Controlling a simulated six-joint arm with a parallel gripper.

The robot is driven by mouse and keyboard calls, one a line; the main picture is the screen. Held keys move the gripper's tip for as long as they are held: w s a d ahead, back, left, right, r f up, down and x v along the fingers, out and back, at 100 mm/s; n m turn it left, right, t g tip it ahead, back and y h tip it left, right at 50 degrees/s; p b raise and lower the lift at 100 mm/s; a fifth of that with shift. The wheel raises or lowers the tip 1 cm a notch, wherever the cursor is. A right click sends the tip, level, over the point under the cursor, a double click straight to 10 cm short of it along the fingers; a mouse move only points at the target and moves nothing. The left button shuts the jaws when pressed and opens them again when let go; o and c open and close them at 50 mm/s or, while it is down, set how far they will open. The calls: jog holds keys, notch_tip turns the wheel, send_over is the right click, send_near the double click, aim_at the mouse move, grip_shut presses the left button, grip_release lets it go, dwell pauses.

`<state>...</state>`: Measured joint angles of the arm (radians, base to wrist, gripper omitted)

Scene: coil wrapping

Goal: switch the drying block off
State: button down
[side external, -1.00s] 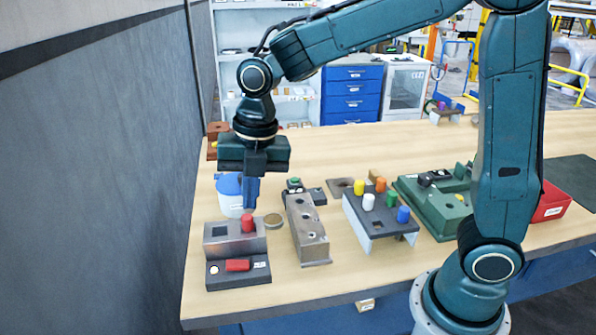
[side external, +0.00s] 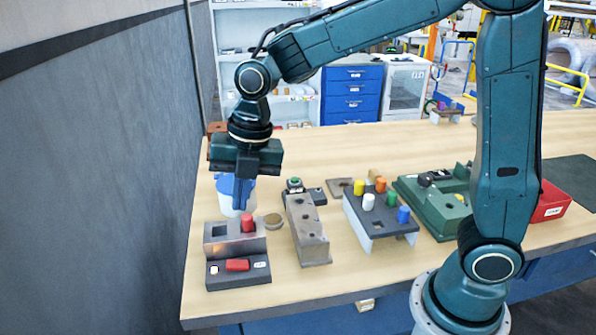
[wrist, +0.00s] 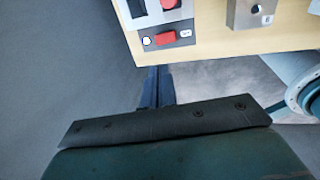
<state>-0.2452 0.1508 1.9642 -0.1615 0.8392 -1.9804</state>
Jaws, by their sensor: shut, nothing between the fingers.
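A grey metal block (side external: 220,249) with a square well and a red peg (side external: 247,223) stands near the table's front left; I take it as the drying block. On its dark front base are a red rocker switch (side external: 237,265), a small pale lamp (side external: 214,269) and a white label, too small to read. In the wrist view the switch (wrist: 166,37) and lamp (wrist: 146,41) show near the top. My gripper (side external: 239,207) is shut and empty, pointing down above and behind the block, in front of a white and blue container (side external: 225,187). It appears clear of the switch.
To the right stand a long metal block (side external: 307,232), a dark rack (side external: 375,219) with coloured pegs, and a green fixture (side external: 428,207). A red bin (side external: 551,203) sits at the far right. A grey wall (side external: 95,190) runs along the left.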

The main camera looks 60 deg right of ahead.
aim_at(233, 263)
jog(key=f, duration=0.4)
jog(key=w+a+f, duration=0.1)
jog(key=f, duration=0.3)
jog(key=w+a+f, duration=0.1)
jog(key=f, duration=0.4)
jog(key=shift+f, duration=0.1)
jog(key=shift+w+a+f, duration=0.1)
jog(key=shift+f, duration=0.15)
dwell(0.3)
jog(key=shift+s+d, duration=0.65)
jog(key=shift+r, duration=0.2)
dwell(0.4)
